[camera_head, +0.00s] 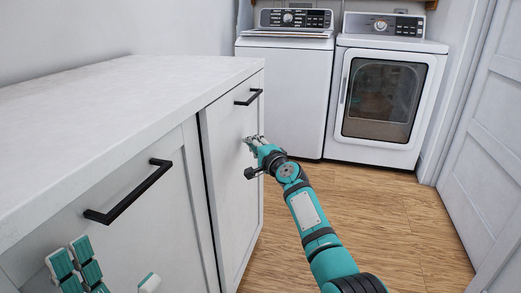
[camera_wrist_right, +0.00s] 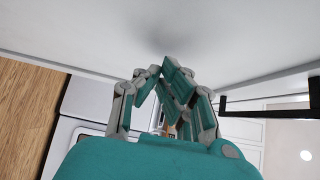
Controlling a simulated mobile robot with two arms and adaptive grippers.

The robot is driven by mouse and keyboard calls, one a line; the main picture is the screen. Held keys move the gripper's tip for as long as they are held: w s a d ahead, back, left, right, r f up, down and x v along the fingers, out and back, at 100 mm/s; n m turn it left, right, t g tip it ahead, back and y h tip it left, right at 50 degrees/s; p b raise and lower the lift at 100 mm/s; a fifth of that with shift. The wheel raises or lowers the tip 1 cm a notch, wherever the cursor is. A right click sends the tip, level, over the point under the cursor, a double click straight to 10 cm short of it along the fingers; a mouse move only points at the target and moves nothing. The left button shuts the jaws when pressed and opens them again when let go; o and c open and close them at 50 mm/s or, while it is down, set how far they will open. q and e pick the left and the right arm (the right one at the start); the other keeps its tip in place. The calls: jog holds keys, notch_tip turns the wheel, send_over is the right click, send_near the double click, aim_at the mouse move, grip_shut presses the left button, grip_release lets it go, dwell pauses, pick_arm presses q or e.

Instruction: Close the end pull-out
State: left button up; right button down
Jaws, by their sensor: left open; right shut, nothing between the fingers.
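The end pull-out (camera_head: 226,165) is the white front at the far end of the counter, with a black bar handle (camera_head: 248,97). Its front seems to stand slightly proud of the neighbouring front. My right gripper (camera_head: 250,142) is shut and empty, its fingertips at or very near the pull-out's face below the handle; contact is not clear. In the right wrist view its fingertips (camera_wrist_right: 160,70) come together close to the white panel (camera_wrist_right: 215,35), with the dark handle (camera_wrist_right: 265,105) at the right. My left gripper (camera_head: 115,270) is open near the nearer front, partly cut off.
A nearer cabinet front (camera_head: 165,220) has its own black handle (camera_head: 130,190) under the white countertop (camera_head: 120,100). A washer (camera_head: 285,90) and dryer (camera_head: 385,100) stand at the back. A white door (camera_head: 490,130) is at right. The wooden floor (camera_head: 390,215) is clear.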

jog(key=a, duration=0.2)
jog(key=shift+w+a, duration=0.3)
jog(key=shift+a, duration=0.1)
